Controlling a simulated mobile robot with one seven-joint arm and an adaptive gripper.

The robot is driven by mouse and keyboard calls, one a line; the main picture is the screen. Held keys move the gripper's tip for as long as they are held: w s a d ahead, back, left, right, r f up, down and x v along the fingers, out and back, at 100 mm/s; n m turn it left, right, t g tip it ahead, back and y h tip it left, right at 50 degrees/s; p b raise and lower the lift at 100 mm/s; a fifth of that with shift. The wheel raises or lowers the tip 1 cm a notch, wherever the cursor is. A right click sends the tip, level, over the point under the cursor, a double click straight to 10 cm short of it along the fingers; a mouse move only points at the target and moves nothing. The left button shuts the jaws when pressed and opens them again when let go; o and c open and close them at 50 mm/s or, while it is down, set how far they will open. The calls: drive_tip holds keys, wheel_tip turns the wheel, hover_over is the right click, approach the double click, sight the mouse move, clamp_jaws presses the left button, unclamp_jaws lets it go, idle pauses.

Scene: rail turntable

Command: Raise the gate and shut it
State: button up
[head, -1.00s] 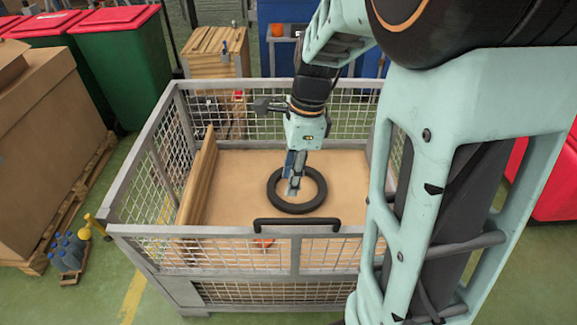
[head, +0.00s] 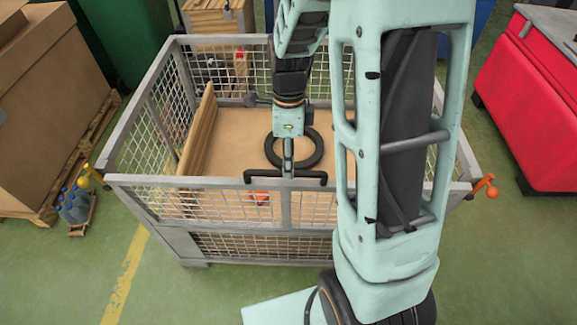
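The gate is the mesh front panel (head: 225,205) of a grey wire-mesh crate. It looks upright, its top rail level with the side walls. A black bar handle (head: 314,176) sits on the top rail. A yellow latch lever (head: 96,176) shows at the left front corner and an orange one (head: 487,188) at the right.
Inside the crate lie a black ring (head: 313,150), wooden boards (head: 199,130) and an orange object (head: 260,197). A cardboard box on a pallet (head: 45,110) and blue bottles (head: 75,205) stand left. A red bin (head: 530,110) stands right. My arm hides the right front.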

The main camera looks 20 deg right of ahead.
drive_tip(key=shift+s+f, duration=0.1)
drive_tip(key=shift+f, duration=1.1)
clamp_jaws()
